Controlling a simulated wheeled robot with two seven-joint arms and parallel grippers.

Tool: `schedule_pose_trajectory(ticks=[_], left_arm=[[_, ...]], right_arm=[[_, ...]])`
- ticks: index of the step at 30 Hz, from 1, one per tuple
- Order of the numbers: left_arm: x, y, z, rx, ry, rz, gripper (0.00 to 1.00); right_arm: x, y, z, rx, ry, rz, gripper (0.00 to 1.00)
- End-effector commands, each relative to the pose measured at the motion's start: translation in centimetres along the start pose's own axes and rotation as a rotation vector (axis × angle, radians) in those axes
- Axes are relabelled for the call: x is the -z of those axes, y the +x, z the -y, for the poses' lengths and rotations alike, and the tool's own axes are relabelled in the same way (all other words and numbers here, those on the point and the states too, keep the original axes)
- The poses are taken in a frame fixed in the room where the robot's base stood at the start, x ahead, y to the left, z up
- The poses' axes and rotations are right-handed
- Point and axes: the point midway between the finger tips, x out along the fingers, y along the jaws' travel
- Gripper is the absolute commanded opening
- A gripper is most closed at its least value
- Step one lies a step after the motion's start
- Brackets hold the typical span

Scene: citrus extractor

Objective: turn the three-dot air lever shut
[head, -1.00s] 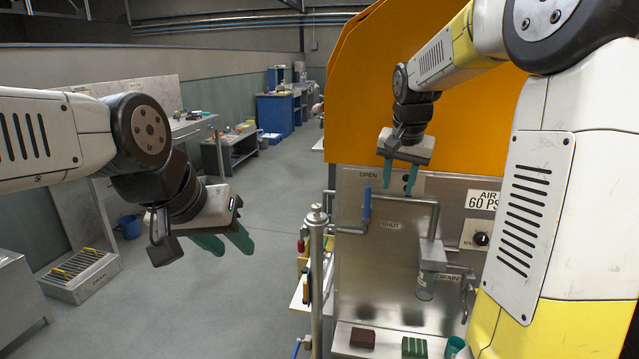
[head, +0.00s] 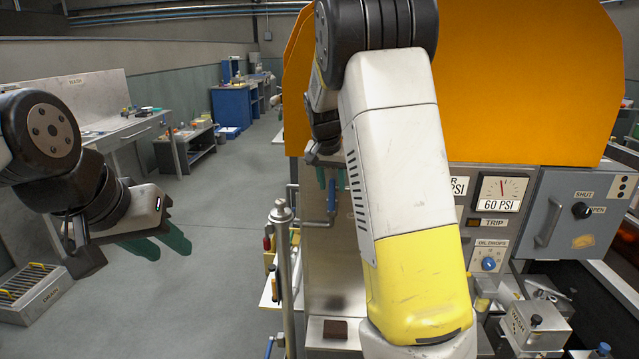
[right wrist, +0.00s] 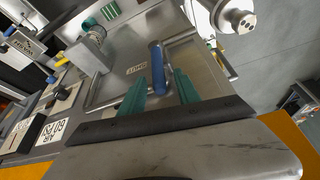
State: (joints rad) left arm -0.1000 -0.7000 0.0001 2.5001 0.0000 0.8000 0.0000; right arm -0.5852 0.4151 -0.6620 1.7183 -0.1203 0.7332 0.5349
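The lever with the blue handle (head: 331,195) stands upright at the left side of the steel panel; in the right wrist view its blue handle (right wrist: 157,68) shows clearly. My right gripper (head: 327,177) is at the handle's upper end, partly hidden by my own arm. In the right wrist view its two teal fingers (right wrist: 160,92) are apart, one on each side of the handle's near end, with gaps visible. A SHUT label (right wrist: 137,70) is on the panel beside the handle. My left gripper (head: 160,243) is open and empty over the floor at left.
A steel post (head: 284,265) stands left of the panel; its round cap with dark dots (right wrist: 240,16) is near the handle in the right wrist view. A brown block (head: 335,329) lies on the ledge below. The pressure gauge (head: 502,190) is right of my arm.

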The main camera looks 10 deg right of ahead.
Motion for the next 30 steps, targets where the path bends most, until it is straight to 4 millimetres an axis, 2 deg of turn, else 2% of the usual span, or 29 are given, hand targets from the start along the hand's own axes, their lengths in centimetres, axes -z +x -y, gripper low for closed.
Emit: schedule_pose_trajectory(ticks=[6,12,30], left_arm=[[0.00,0.00,0.00,0.000,0.000,0.000,0.36],[0.00,0.00,0.00,0.000,0.000,0.000,0.36],[0.00,0.00,0.00,0.000,0.000,0.000,0.36]], right_arm=[[0.00,0.02,0.02,0.001,0.000,0.000,0.37],[0.00,0.00,0.02,0.001,0.000,0.000,0.00],[0.02,-0.03,0.02,0.001,0.000,-0.001,0.00]])
